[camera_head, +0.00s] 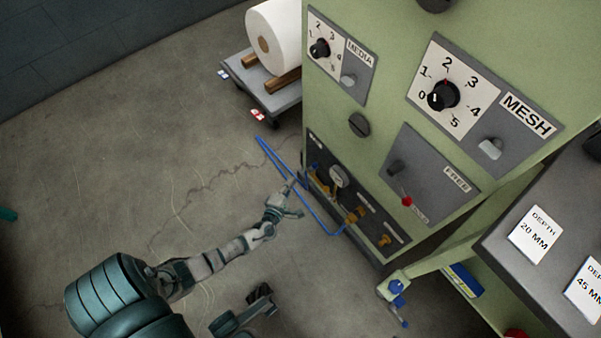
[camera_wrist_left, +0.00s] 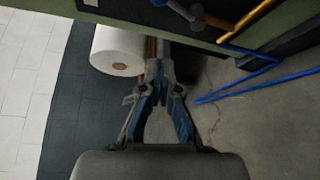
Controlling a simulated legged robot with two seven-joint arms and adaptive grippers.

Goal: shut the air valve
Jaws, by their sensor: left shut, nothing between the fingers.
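The low dark panel (camera_head: 372,228) on the green cabinet carries a yellow fitting with a lever (camera_head: 320,180), a pale round part (camera_head: 338,176) and brass fittings (camera_head: 355,215). Its labels are too small to read, so I cannot tell which part is the air valve. My left gripper (camera_head: 292,200) is just left of this panel, beside the blue hose. In the left wrist view my left gripper (camera_wrist_left: 163,65) is shut and empty. A grey lever-like part (camera_wrist_left: 181,10) and yellow pipe (camera_wrist_left: 251,20) show beyond its fingertips.
A white roll (camera_head: 273,36) rests on a low cart (camera_head: 263,88) behind. A grey worktop (camera_head: 500,240) with cards is at right. Open floor (camera_head: 130,170) lies left.

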